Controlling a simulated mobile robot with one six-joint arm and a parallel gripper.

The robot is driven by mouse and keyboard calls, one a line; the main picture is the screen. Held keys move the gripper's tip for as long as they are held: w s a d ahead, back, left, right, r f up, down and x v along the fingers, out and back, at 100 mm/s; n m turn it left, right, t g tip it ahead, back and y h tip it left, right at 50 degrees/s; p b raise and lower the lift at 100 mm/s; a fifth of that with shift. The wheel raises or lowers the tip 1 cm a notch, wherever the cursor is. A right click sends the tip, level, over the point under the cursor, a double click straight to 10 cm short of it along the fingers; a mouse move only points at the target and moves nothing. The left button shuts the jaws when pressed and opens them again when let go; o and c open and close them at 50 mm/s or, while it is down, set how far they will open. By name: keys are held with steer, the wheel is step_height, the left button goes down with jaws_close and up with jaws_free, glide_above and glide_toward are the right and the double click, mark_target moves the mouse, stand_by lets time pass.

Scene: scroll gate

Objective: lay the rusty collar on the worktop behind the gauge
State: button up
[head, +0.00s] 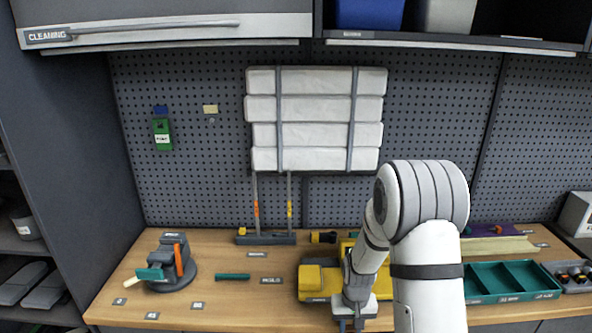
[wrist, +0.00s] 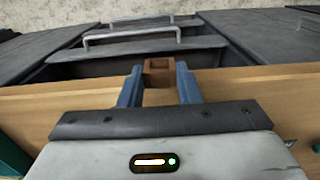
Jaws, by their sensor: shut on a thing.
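My gripper (wrist: 158,82) shows in the wrist view with its two blue fingers closed on a small rusty-brown squarish collar (wrist: 158,66). The collar is held at the fingertips, over the front edge of the wooden worktop (wrist: 75,103). In the head view my gripper (head: 352,312) is at the bottom edge, at the front of the worktop (head: 225,308); its fingertips and the collar are not clear there. A dark base with two upright posts (head: 265,239) stands at the back of the worktop. I cannot tell for sure which thing is the gauge.
A grey vise-like tool (head: 172,265) stands at the left. A yellow machine (head: 318,280) is beside my gripper, partly hidden by my arm. A teal divided tray (head: 512,280) is at the right. Bare wood lies between the grey tool and the yellow machine, with a teal bar (head: 232,277) there.

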step_height(320, 180, down, 7)
steer(key=b, duration=0.6)
steer(key=shift+f, duration=0.2)
